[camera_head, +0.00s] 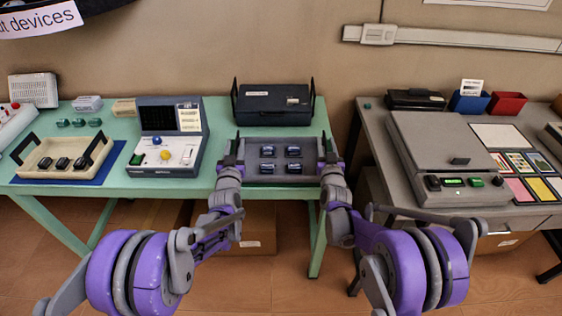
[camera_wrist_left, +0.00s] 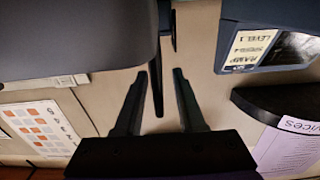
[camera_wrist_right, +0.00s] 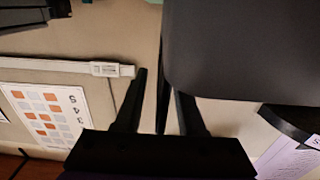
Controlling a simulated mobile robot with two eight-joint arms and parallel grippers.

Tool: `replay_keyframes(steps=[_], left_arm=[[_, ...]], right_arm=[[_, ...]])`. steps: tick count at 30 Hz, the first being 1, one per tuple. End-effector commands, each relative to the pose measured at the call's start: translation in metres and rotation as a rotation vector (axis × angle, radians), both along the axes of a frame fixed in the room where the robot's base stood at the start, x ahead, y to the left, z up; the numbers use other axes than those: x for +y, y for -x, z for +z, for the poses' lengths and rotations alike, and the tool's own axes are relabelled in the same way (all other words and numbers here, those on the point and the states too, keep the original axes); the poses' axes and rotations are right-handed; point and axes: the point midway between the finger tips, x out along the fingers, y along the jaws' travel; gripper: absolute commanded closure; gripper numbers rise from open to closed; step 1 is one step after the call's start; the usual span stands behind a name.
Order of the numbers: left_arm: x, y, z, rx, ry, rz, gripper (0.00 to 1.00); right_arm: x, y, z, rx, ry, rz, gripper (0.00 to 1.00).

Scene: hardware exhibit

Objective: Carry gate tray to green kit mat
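A grey tray (camera_head: 280,178) with several small dark blocks is at the right end of the green table, level, between my two grippers. I take it as the gate tray; no label is readable. My left gripper (camera_head: 232,158) is at its left end and my right gripper (camera_head: 330,158) at its right end. In the left wrist view the fingers (camera_wrist_left: 161,73) stand apart, with a thin dark bar between them. In the right wrist view the fingers (camera_wrist_right: 160,80) also stand apart around a thin bar. I cannot make out a green mat.
A black handled box (camera_head: 273,103) stands behind the tray. A blue-grey device (camera_head: 168,140) is to its left. A beige handled tray (camera_head: 62,160) sits on a blue mat (camera_head: 115,155). A grey table (camera_head: 375,140) with a large device is right, across a gap.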

Motion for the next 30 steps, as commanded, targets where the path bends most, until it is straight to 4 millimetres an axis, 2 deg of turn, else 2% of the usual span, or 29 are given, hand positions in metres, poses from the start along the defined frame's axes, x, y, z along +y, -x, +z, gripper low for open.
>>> replay_keyframes(steps=[9, 15, 20, 23, 30], left_arm=[[-0.001, 0.068, 0.001, 0.000, 0.000, -0.001, 0.61], [0.000, 0.097, 0.000, 0.000, 0.001, -0.001, 0.61], [0.000, 0.105, 0.000, 0.000, -0.001, 0.000, 0.61], [0.000, 0.106, 0.000, 0.000, -0.001, 0.000, 0.61], [0.000, 0.106, 0.000, 0.000, -0.001, 0.000, 0.61]], right_arm=[[0.000, 0.000, 0.000, 0.000, 0.000, 0.000, 0.61], [0.000, 0.000, 0.000, 0.000, 0.000, 0.000, 0.61], [0.000, 0.004, 0.000, 0.000, 0.000, 0.000, 0.61], [0.000, 0.015, 0.000, 0.000, -0.001, 0.000, 0.61], [0.000, 0.065, 0.000, 0.000, -0.001, 0.001, 0.61]])
